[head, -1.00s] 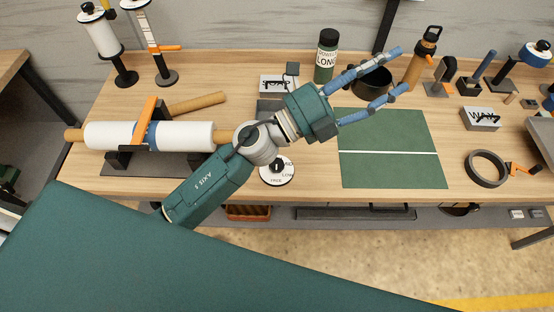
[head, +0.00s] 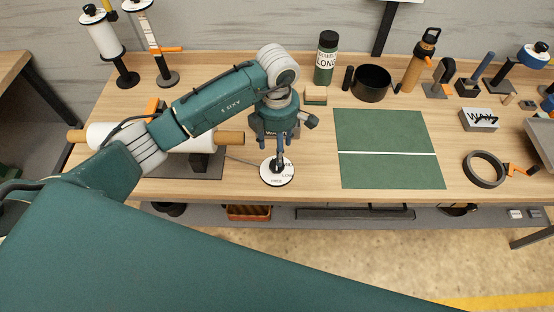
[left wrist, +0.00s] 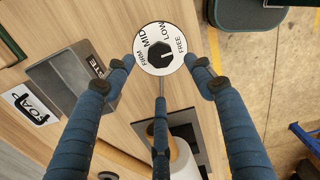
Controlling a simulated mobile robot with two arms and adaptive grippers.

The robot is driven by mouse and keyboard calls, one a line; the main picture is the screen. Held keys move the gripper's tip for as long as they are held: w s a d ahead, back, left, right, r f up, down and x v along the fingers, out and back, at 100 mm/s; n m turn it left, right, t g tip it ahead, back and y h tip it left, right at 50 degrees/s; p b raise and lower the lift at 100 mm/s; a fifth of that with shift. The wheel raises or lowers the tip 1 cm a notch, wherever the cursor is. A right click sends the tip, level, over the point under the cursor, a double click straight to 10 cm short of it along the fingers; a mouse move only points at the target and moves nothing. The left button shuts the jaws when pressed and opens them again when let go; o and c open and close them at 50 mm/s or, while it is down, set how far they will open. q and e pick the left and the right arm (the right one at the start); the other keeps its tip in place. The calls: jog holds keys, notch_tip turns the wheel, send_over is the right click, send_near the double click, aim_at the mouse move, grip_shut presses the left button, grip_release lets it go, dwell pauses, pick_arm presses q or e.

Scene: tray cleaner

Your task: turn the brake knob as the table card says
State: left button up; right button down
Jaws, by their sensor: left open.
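The brake knob (left wrist: 157,50) is black, in the middle of a round white dial (left wrist: 142,56) lettered FIRM, MID, LOW and FREE. Its light mark points toward the picture's right, roughly at FREE. In the head view the dial (head: 290,178) lies near the table's front edge, partly covered by my left gripper. My left gripper (head: 278,155) points down just above it. In the left wrist view my left gripper (left wrist: 162,70) is open, with fingers spread around the dial and nothing held. I cannot make out a table card. My right gripper is out of view.
Behind the arm, a white roll (head: 100,135) lies in a cradle. A green mat (head: 390,125) lies to the right, with a green bottle (head: 325,65) and a black pot (head: 371,85) behind it. A grey block (left wrist: 65,85) stands beside the dial.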

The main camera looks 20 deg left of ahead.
pick_arm(q)
notch_tip(320, 180, down, 8)
jog(key=shift+d+f+p, duration=0.1)
jog(key=shift+p, duration=0.85)
jog(key=c, duration=1.1)
